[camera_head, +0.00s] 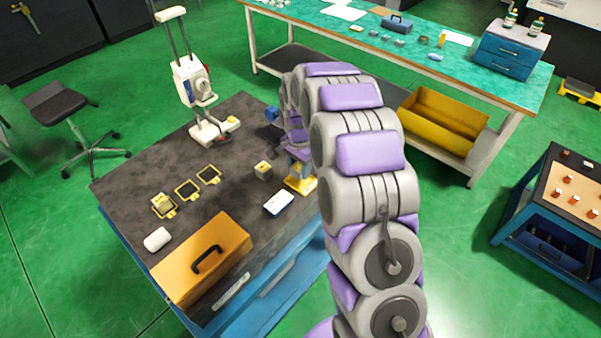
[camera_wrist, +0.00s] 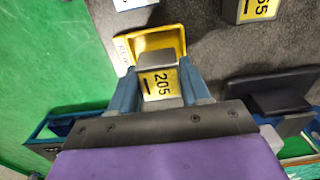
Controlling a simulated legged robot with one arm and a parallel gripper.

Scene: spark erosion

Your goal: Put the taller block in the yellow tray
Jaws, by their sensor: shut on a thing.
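My gripper (camera_wrist: 160,86) is shut on a grey block (camera_wrist: 158,60) with a yellow label reading 205. Its blue fingers press on both sides of the block. The yellow tray (camera_wrist: 122,50) lies just beyond the held block in the wrist view, which covers part of it. In the head view the tray (camera_head: 300,186) is at the table's right edge, directly below my gripper (camera_head: 299,168). I cannot tell whether the block touches the tray floor. A second block (camera_head: 263,170) stands on the table left of the tray; its label (camera_wrist: 262,9) shows partly in the wrist view.
A green bench (camera_head: 470,65) stands behind. The table's middle has free room.

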